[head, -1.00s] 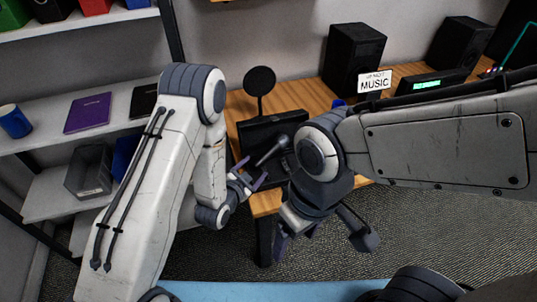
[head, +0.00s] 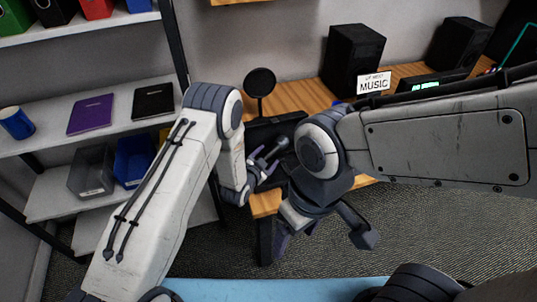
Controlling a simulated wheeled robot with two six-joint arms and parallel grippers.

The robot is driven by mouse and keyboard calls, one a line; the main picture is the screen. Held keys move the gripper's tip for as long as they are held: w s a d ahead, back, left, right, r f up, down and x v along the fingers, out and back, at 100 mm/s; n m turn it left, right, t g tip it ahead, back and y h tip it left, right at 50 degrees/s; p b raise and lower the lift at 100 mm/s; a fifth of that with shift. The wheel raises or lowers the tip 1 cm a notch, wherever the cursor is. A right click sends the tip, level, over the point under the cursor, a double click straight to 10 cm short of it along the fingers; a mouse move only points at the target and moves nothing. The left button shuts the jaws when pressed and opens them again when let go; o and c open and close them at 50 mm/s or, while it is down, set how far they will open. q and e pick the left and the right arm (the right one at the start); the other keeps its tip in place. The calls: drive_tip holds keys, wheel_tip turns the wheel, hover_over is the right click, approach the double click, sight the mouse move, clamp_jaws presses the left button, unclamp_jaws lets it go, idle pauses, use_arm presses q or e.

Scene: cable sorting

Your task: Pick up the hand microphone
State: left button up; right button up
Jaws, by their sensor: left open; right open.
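The hand microphone (head: 270,151), grey with a round dark head, lies at the front of the wooden desk by a black case or box (head: 262,132). Its head points up and right, and its lower part is partly hidden. My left gripper (head: 268,160) is open right at the microphone, with its purple fingers around or just above the handle. I cannot tell whether they touch it. My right gripper (head: 322,240) is open and empty, low in front of the desk's edge, away from the microphone.
The desk (head: 304,95) holds black speakers (head: 353,60), a MUSIC sign (head: 374,82) and a round dark disc on a stand (head: 260,83). Shelves at left hold a blue mug (head: 16,122), notebooks (head: 90,115) and bins (head: 92,172). My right arm covers much of the desk.

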use_arm(q)
clamp_jaws()
drive_tip(key=shift+r, duration=0.1)
